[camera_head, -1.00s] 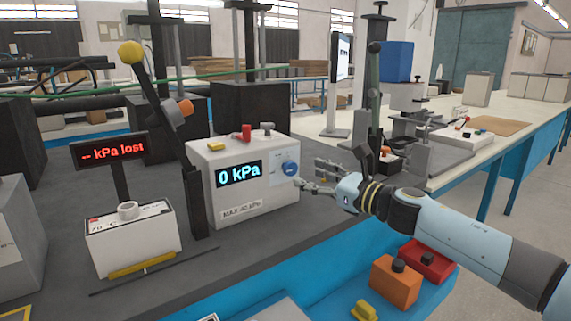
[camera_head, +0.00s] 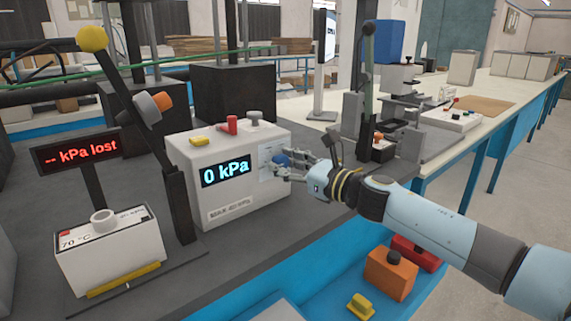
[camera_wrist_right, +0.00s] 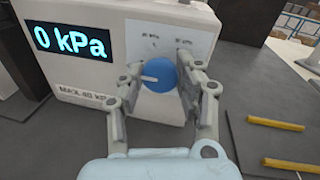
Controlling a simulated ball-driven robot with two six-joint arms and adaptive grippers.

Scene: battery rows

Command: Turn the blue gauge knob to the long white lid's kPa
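The blue gauge knob (camera_head: 281,159) is on the front of a white gauge box (camera_head: 240,205) whose display reads "0 kPa". In the right wrist view the knob (camera_wrist_right: 160,77) has a white pointer mark toward the left. My right gripper (camera_head: 292,167) is at the knob, with one finger on each side; it also shows in the right wrist view (camera_wrist_right: 158,62). Its fingers look spread around the knob; firm contact is not clear. A white block (camera_head: 108,258) at left bears a label with "70 °C" and smaller print I cannot read surely. My left gripper is not in view.
A dark sign (camera_head: 78,150) reads "-- kPa lost". A tilted lever with a yellow ball (camera_head: 92,39) stands left of the gauge box. Yellow, red and grey pieces sit on the box top. An orange block (camera_head: 390,275) lies in the blue tray at front right.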

